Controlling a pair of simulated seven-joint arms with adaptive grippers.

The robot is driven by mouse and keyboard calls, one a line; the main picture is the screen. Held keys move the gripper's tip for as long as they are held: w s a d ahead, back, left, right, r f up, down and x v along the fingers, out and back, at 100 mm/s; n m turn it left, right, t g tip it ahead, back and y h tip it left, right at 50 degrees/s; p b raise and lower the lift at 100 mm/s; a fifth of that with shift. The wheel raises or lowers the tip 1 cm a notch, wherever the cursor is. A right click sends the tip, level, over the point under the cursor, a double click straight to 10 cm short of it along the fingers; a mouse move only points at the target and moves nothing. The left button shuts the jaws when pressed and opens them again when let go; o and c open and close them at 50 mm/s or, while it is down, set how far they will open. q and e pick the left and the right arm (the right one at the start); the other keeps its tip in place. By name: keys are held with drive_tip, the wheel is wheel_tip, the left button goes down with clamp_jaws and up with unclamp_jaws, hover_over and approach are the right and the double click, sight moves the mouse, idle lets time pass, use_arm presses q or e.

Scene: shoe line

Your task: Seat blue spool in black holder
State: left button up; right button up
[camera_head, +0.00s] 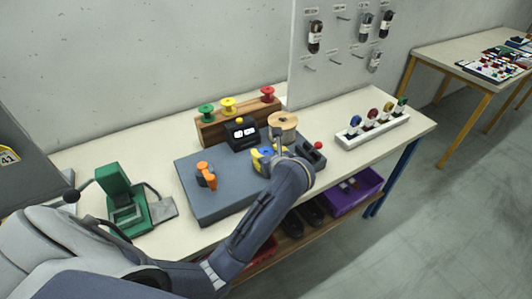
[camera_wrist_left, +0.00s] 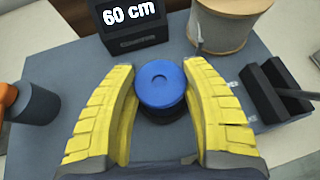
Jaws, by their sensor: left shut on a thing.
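The blue spool (camera_wrist_left: 162,84) is upright between the two yellow fingers of my left gripper (camera_wrist_left: 160,118). In the head view the spool (camera_head: 267,151) shows as a small blue patch, partly covered by my gripper (camera_head: 263,160). My left gripper is shut on the spool, over the grey board. A dark round part (camera_wrist_left: 162,114) shows just under the blue top. I cannot tell whether it is the black holder or the spool's shaded lower part, or whether the spool is seated. My right gripper is not in view.
A black display (camera_wrist_left: 130,22) reading 60 cm stands behind the spool. A large wooden reel (camera_wrist_left: 226,28) is close behind right, with a black lever block (camera_wrist_left: 277,90) at right. A wooden rack (camera_head: 238,122) holds coloured spools.

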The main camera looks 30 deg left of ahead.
use_arm(q)
drive_tip(key=shift+f, duration=0.1)
drive_tip(key=o, duration=0.9)
drive_tip(key=shift+c, duration=0.2)
